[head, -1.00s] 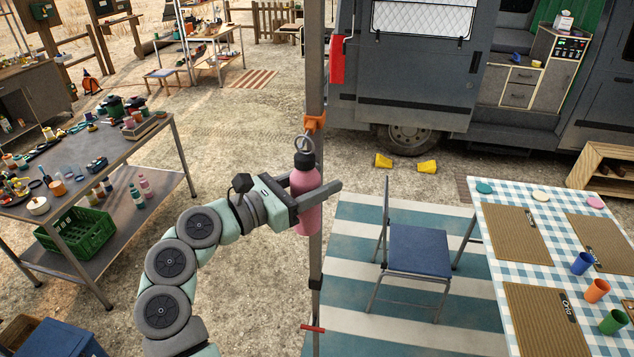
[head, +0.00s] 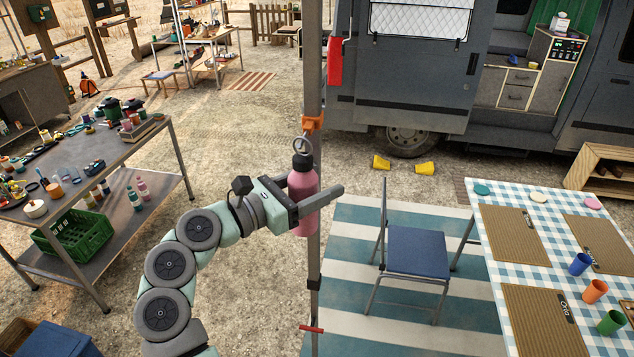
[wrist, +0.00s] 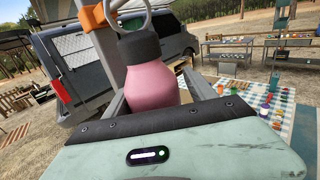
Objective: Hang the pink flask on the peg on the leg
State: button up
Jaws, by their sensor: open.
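The pink flask (head: 303,207) has a dark cap and a metal ring on top. It is upright against the grey leg (head: 314,262), just below an orange clamp (head: 312,122). The ring is at the clamp's lower side; the peg itself I cannot make out, nor whether the ring is around it. My gripper (head: 318,199) is open, with its fingers on either side of the flask body. In the wrist view the flask (wrist: 152,80) stands between the fingers, and its ring rises beside the orange clamp (wrist: 94,17).
A blue chair (head: 417,250) and a checked table (head: 487,188) stand to the right. A cluttered workbench (head: 150,125) stands to the left.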

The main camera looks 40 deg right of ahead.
jog(key=shift+w+a+f, duration=0.1)
jog(key=shift+w+a, duration=0.1)
jog(key=shift+w, duration=0.05)
